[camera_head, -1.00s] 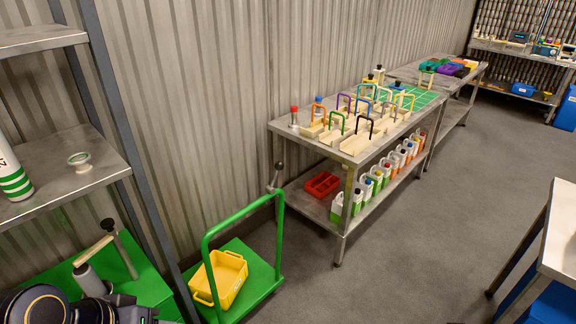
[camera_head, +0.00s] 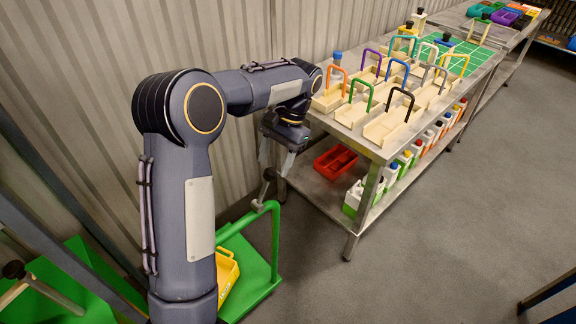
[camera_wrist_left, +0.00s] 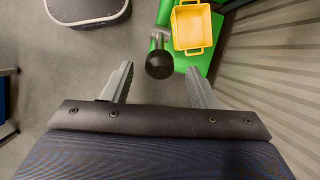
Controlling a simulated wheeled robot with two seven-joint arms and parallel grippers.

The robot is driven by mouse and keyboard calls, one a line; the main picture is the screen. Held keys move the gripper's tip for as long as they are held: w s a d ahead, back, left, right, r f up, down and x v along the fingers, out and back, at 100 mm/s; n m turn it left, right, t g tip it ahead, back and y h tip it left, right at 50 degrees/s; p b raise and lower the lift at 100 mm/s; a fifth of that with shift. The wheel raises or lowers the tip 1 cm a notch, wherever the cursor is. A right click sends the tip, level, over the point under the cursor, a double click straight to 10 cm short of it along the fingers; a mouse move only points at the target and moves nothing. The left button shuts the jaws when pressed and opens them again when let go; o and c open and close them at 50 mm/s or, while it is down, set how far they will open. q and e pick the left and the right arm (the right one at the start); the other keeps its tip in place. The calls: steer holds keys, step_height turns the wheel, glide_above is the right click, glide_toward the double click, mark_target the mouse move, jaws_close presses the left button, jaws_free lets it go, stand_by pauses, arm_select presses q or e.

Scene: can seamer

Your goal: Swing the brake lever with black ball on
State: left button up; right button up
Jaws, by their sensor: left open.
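The brake lever (camera_head: 265,188) is a short grey bar on the upper corner of the green trolley handle (camera_head: 275,235). In the head view its dark ball end is close under my left gripper (camera_head: 273,158), which partly hides it. In the left wrist view the black ball (camera_wrist_left: 159,64) lies beyond the open fingertips of my left gripper (camera_wrist_left: 156,82), roughly midway between them. The fingers do not visibly touch it. The lever's grey arm (camera_wrist_left: 159,38) runs from the ball to the green handle. My right gripper is not in view.
The trolley carries a yellow crate (camera_head: 227,272), which also shows in the left wrist view (camera_wrist_left: 192,28). A corrugated wall (camera_head: 75,90) stands close behind. A steel table (camera_head: 375,152) with wooden holders is to the right, with a red tray (camera_head: 335,162) on its lower shelf. Floor in front is clear.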

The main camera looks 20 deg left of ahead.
mark_target(266, 184)
arm_select(q)
steer(key=shift+w+f, duration=0.1)
steer(key=shift+f, duration=0.2)
steer(key=x, duration=0.7)
steer(key=shift+s, duration=0.2)
jaws_close()
